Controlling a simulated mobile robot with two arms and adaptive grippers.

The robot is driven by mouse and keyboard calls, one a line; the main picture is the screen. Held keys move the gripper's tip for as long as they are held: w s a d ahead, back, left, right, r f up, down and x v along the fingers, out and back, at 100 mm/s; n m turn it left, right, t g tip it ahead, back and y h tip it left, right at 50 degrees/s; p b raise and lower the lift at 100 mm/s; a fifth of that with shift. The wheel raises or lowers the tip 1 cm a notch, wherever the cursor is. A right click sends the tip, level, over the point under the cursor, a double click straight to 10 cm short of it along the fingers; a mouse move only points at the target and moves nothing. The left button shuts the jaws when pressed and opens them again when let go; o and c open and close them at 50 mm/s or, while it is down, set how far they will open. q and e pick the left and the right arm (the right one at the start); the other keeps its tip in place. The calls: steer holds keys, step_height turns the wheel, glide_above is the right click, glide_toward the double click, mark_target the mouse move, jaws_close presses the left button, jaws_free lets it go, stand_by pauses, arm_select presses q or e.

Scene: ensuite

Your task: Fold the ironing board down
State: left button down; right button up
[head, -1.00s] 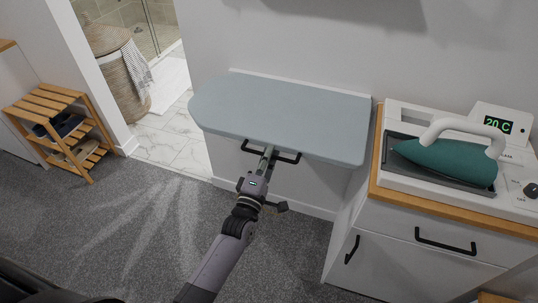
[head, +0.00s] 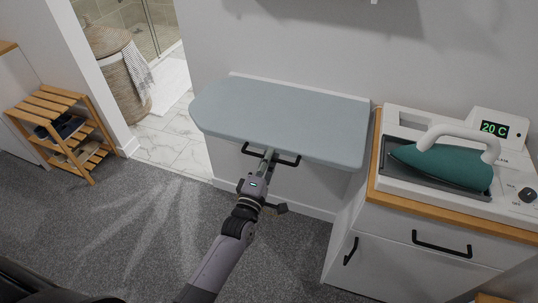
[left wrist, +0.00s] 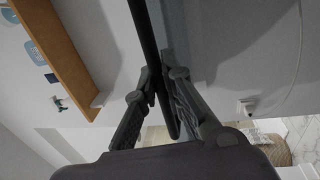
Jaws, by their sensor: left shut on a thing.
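The ironing board (head: 280,112) is a grey-blue padded panel at the wall. It sticks out from the wall roughly level, with its rounded end at the left. A black bar handle (head: 287,161) sits below its front edge. My left gripper (head: 266,158) reaches up from below and is shut on this handle. In the left wrist view, the fingers (left wrist: 160,85) close around the dark handle bar (left wrist: 145,35). The underside of the board is mostly hidden in the head view. My right gripper is not in view.
At the right, a white cabinet (head: 400,262) with a wooden top carries a green iron (head: 440,167) on a white station with a "20 C" display (head: 494,128). A wooden shoe rack (head: 48,101) and a doorway with a wicker basket (head: 122,85) are at the left. Carpet below the board is clear.

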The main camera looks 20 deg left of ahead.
arm_select(q)
steer(key=r+p, duration=0.1)
steer(key=r, duration=0.1)
steer(key=r+p, duration=0.4)
steer(key=shift+w+r, duration=0.35)
steer(key=shift+r, duration=0.15)
steer(key=c, duration=1.7)
jaws_free()
steer(key=shift+f, duration=0.1)
steer(key=shift+g, duration=0.3)
steer(key=s, duration=0.4)
steer(key=s+f, duration=0.1)
steer(key=s, duration=0.7)
steer(key=shift+s+a+f, duration=0.1)
steer(key=shift+a+f, duration=0.05)
steer(key=shift+a, duration=0.05)
